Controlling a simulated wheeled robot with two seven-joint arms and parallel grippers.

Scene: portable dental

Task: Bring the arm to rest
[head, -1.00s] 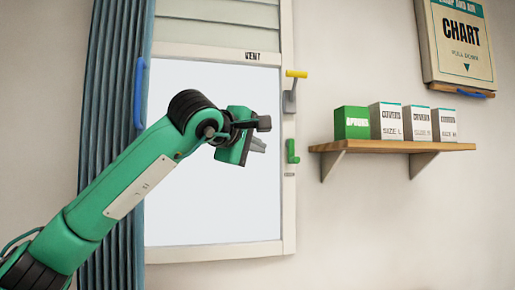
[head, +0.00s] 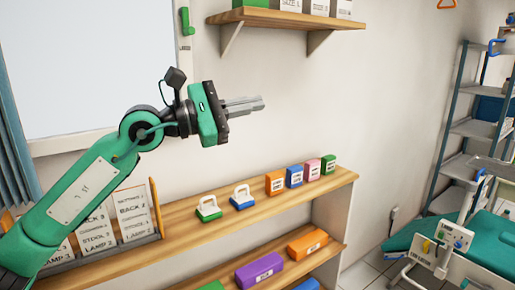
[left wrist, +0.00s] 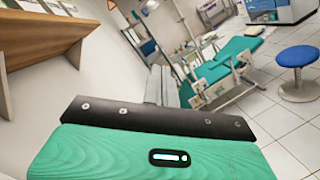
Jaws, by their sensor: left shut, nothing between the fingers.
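My left gripper (head: 246,104) is raised in front of the wall, above the long wooden shelf unit (head: 170,238). Its grey fingers are together, point right and hold nothing. In the left wrist view the shut fingers (left wrist: 159,88) show beyond the black and green gripper body, with free air past them. My left arm comes in from the lower left of the head view. My right gripper shows in neither view.
A wall shelf (head: 280,19) hangs above my gripper. A metal rack (head: 450,140) and a teal dental chair (head: 485,236) stand at right. The window is at left.

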